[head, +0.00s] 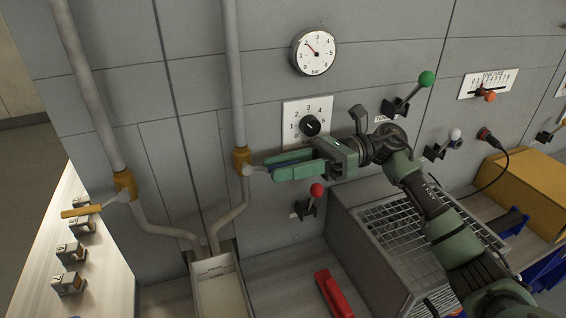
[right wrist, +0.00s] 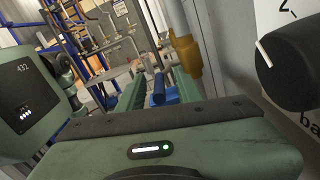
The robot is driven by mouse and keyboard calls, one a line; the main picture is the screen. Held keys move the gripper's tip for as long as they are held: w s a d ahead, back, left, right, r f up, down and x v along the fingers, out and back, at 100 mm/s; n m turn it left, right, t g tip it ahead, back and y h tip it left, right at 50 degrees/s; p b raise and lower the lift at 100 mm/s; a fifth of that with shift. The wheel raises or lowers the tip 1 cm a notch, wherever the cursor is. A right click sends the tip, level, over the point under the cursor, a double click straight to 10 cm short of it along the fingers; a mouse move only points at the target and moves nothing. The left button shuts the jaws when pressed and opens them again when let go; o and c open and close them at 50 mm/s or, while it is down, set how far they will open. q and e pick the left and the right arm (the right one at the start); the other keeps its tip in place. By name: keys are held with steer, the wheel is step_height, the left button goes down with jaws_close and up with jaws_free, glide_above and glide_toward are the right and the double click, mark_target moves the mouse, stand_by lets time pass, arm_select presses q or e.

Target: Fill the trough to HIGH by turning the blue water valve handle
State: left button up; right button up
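The blue valve handle (right wrist: 158,90) lies between the two green fingers of my right gripper (head: 285,168). In the head view only a thin blue strip of it shows, the fingers hiding most of it. The fingers lie along both sides of the handle; whether they press on it is not clear. The handle's brass valve body (head: 241,160) sits on the right vertical pipe and also shows in the right wrist view (right wrist: 186,62). The pale trough (head: 222,292) stands below the pipe outlets, with label strips at its back; its water level is unclear. My left gripper is out of view.
A yellow-handled valve (head: 82,210) sits on the left pipe. A black knob dial (head: 310,126), a pressure gauge (head: 313,51) and a red-knobbed lever (head: 316,190) are close around my right gripper. A grated box (head: 375,235) stands below my right arm, beside a red object (head: 334,292).

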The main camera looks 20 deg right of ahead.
jaws_close()
stand_by(1.4)
